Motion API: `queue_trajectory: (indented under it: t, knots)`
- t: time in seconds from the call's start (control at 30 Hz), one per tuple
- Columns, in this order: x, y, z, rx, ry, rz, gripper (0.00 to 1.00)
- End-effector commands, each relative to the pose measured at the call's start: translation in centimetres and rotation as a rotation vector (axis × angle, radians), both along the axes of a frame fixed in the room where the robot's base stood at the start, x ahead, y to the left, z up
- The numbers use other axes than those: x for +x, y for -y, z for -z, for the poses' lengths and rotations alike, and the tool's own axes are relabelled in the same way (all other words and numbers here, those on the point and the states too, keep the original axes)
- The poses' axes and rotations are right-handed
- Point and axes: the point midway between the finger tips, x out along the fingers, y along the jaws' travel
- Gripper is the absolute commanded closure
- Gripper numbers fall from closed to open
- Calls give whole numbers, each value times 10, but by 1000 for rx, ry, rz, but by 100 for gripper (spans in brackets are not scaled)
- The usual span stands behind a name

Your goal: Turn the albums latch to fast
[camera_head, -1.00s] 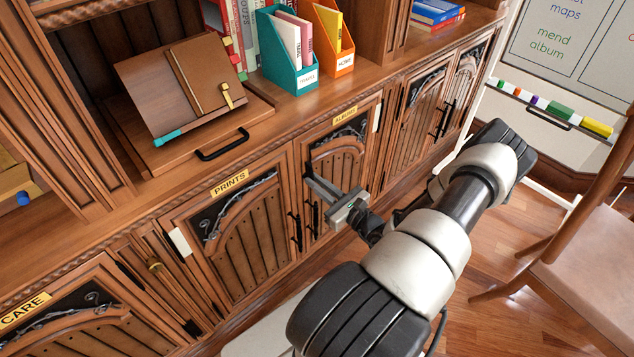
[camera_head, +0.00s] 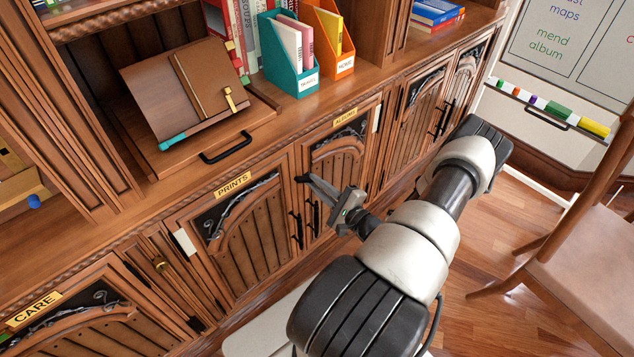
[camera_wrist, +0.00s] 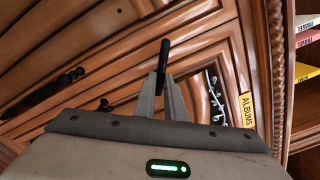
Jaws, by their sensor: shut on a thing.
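The albums door (camera_head: 340,160) is a wooden cupboard door under a yellow ALBUMS label (camera_head: 345,116), which also shows in the wrist view (camera_wrist: 247,110). The albums latch is a short black bar (camera_wrist: 164,52), standing between my fingers and poking out past their tips in the wrist view. My gripper (camera_head: 312,182) is shut on this latch at the upper left of the door, and its fingertips (camera_wrist: 162,88) flank the bar. In the head view the latch (camera_head: 302,178) is a small dark end at the fingertips, lying roughly sideways. Its pivot is hidden.
The prints door (camera_head: 250,235) adjoins on the left. Upright black pull handles (camera_head: 296,230) stand just below my gripper. A drawer pull (camera_head: 226,147) juts out above left. A chair (camera_head: 580,240) stands at the right, with open floor (camera_head: 490,300) before it.

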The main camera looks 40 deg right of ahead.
Motion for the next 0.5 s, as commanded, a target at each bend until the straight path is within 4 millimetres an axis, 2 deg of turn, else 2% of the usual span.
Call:
queue_trajectory:
  t: [0.5]
  knots:
    - [0, -1, 2, -435, 33, 0, 100]
